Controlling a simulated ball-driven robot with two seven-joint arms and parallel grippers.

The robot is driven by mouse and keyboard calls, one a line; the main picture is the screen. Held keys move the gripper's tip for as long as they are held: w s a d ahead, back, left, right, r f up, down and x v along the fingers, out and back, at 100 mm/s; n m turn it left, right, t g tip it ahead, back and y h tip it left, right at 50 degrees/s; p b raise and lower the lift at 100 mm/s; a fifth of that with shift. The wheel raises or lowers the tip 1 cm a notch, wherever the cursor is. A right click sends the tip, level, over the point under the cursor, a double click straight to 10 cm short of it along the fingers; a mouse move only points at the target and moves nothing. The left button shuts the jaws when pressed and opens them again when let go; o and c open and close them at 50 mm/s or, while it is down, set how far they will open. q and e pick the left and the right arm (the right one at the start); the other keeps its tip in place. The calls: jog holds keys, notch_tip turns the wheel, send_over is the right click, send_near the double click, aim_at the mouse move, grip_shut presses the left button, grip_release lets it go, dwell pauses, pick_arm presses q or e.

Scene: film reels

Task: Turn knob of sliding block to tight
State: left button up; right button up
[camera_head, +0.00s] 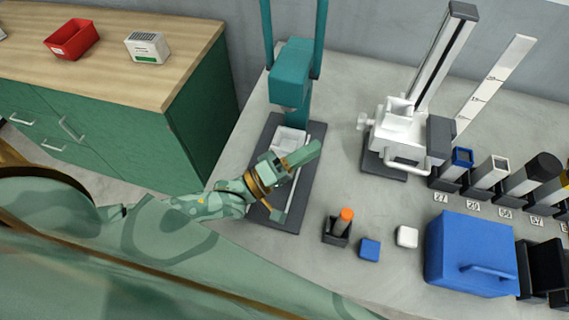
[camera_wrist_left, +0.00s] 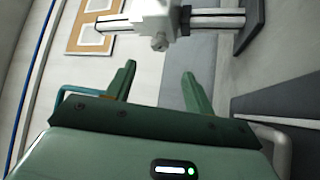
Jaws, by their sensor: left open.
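The white sliding block (camera_head: 398,128) sits low on the upright dark rail of a stand at the right of the head view. Its small pale knob (camera_head: 363,122) sticks out on the block's left side. In the left wrist view the block (camera_wrist_left: 153,10) is at the top, partly cut off, and the knob (camera_wrist_left: 160,42) faces me. My left gripper (camera_head: 298,183) is open and empty, left of the knob and apart from it. In the wrist view the knob lies beyond the gap between its fingertips (camera_wrist_left: 159,72). My right gripper is not visible.
A teal press (camera_head: 291,75) on a dark base stands close beside my left gripper. An orange-topped cylinder (camera_head: 345,217), a small blue block (camera_head: 369,249), a white block (camera_head: 407,237) and a blue case (camera_head: 470,255) lie in front. Grey table is clear between gripper and stand.

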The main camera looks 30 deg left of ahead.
pick_arm(q)
jog(key=v, duration=0.6)
jog(key=shift+r, duration=0.1)
